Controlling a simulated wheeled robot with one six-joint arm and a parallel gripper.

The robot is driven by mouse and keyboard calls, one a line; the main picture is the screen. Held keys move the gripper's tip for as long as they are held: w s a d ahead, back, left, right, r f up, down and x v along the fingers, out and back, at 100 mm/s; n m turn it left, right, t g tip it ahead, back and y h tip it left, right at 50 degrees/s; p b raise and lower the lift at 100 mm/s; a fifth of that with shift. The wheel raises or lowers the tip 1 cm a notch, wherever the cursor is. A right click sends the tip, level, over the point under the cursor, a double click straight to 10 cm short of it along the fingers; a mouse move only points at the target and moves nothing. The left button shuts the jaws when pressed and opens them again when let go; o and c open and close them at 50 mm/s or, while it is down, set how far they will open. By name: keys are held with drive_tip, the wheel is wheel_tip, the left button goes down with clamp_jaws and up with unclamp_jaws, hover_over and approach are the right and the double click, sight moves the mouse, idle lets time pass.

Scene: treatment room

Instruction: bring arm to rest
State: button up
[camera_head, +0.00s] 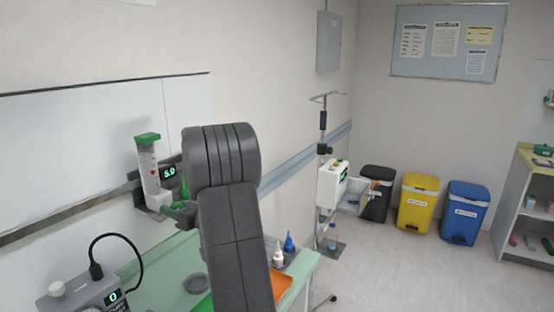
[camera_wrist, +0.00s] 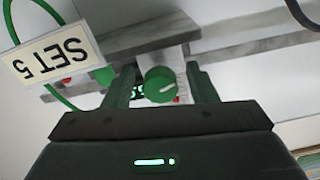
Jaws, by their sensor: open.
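My arm (camera_head: 233,235), dark grey, is raised in the middle of the head view and hides part of the wall and counter. In the wrist view my gripper (camera_wrist: 161,78) is open, with one finger on each side of a green knob (camera_wrist: 159,86) with a white pointer mark. I cannot tell whether the fingers touch the knob. The knob belongs to the flowmeter (camera_head: 149,170) on the wall rail, a clear tube with a green cap and a display (camera_head: 168,172) reading 5.0. A white tag (camera_wrist: 48,52) reads "SET 5", upside down in the wrist view.
A pale green counter (camera_head: 160,285) lies below, with a grey dish (camera_head: 195,283), an orange tray (camera_head: 291,287) and small bottles (camera_head: 289,246). A device (camera_head: 85,293) with a black cable stands at lower left. An IV pole (camera_head: 322,130) and bins (camera_head: 418,203) stand beyond; the floor at right is clear.

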drive_tip(key=shift+n, duration=0.4)
idle(0.3)
